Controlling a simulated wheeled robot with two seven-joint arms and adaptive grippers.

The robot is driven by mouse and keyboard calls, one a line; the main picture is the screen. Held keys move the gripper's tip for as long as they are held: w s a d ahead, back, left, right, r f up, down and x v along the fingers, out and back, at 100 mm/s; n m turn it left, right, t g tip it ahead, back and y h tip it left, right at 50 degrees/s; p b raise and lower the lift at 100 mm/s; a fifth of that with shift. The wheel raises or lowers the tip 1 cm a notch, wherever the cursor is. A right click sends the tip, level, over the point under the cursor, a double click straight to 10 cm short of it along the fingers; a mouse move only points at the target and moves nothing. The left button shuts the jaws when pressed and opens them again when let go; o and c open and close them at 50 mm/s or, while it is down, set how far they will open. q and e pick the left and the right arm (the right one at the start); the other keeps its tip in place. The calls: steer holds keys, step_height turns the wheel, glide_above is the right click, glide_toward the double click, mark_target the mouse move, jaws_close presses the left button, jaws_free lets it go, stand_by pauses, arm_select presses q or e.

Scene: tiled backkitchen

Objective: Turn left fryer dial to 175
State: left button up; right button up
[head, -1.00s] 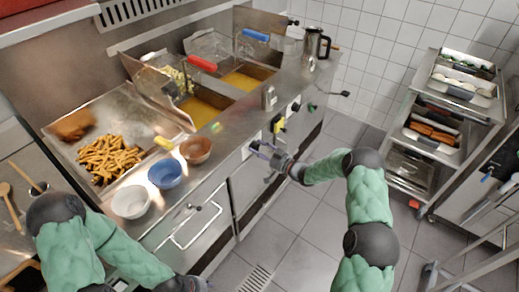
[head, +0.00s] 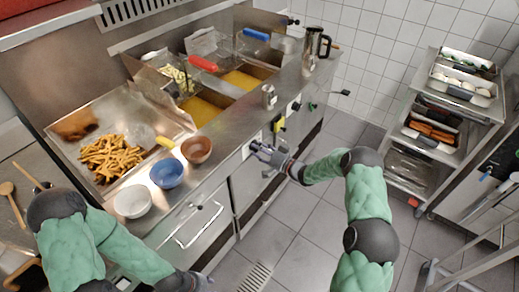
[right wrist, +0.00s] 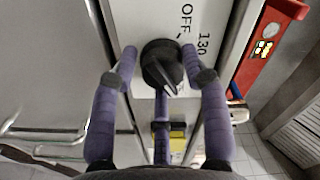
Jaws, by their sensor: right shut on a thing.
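The fryer dial (right wrist: 162,65) is a black round knob with a raised ridge on a pale panel, seen in the right wrist view. The printed marks OFF and 130 show at its upper right; no 175 mark is visible. The ridge slants toward the lower right of that picture. My right gripper (head: 267,153) is at the fryer's front panel, its purple fingers shut on the dial from both sides. In the right wrist view the fingertips (right wrist: 160,62) flank the knob. My left gripper (head: 200,281) is low at the bottom edge, away from the dial; its fingers are unclear.
Fryer wells (head: 200,110) with oil lie behind the panel. Fries (head: 112,156) lie in a steel tray. White (head: 132,203), blue (head: 167,174) and brown (head: 197,150) bowls line the counter edge. A tray rack (head: 437,135) stands right, with open floor between.

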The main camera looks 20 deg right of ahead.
steer(key=shift+s+a+f, duration=0.3)
steer(key=shift+a+f, duration=0.05)
steer(key=shift+a, duration=0.05)
steer(key=o, duration=1.1)
steer(key=shift+w+r, duration=0.1)
steer(key=shift+r, duration=0.1)
steer(key=shift+d, duration=0.15)
steer(key=v, duration=1.2)
steer(key=shift+c, duration=0.4)
